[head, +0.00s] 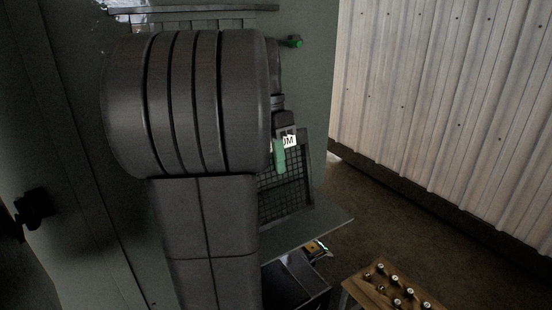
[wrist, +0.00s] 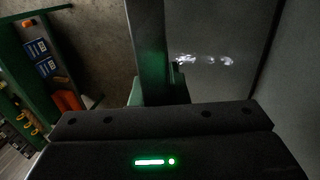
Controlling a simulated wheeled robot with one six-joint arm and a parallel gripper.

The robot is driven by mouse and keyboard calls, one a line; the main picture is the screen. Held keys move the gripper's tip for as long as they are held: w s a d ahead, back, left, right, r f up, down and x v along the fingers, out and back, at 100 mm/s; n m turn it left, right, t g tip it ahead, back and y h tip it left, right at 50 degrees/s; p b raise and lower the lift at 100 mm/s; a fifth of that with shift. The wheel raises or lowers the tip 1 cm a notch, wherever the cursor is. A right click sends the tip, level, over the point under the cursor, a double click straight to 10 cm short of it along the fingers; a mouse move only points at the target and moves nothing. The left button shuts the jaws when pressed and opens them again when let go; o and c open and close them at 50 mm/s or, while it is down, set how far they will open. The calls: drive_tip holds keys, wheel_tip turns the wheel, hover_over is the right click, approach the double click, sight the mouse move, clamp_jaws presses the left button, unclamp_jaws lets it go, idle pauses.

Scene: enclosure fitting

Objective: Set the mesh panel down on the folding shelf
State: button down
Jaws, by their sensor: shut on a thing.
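The mesh panel (head: 284,191) is a dark framed grid, held upright in the head view and partly hidden behind my arm. My gripper (head: 279,157), with green fingers, is shut on its upper part. A white label (head: 289,141) shows beside the fingers. The folding shelf (head: 325,230) is a grey flat plate sticking out below the panel. The panel's lower edge is close above the shelf; I cannot tell if they touch. In the wrist view the green fingers (wrist: 158,94) are around a dark strip (wrist: 146,40), seemingly the panel's frame.
A wooden block with several knobs (head: 392,290) stands low at the right. A dark open box (head: 295,281) is below the shelf. A green rack with blue boxes (wrist: 40,55) shows in the wrist view. Open floor (head: 375,215) lies right of the shelf, before a corrugated wall (head: 440,95).

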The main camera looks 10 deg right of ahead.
drive_tip(key=w+b+x, duration=0.1)
drive_tip(key=b+x, duration=0.3)
drive_tip(key=x, duration=0.3)
drive_tip(key=shift+w+a+f, duration=0.25)
drive_tip(key=shift+w+f, duration=0.05)
idle(0.3)
drive_tip(key=c, duration=0.5)
unclamp_jaws()
drive_tip(key=p+v, duration=0.2)
drive_tip(key=s+p+v, duration=0.1)
drive_tip(key=p+v, duration=0.1)
drive_tip(key=shift+d+r+p, duration=0.15)
drive_tip(key=shift+r+p, duration=0.2)
drive_tip(key=shift+r, duration=0.2)
drive_tip(key=shift+s+v, duration=0.2)
drive_tip(key=shift+v, duration=0.75)
drive_tip(key=shift+s+v, duration=0.25)
drive_tip(key=shift+v, duration=0.75)
drive_tip(key=shift+d, duration=0.15)
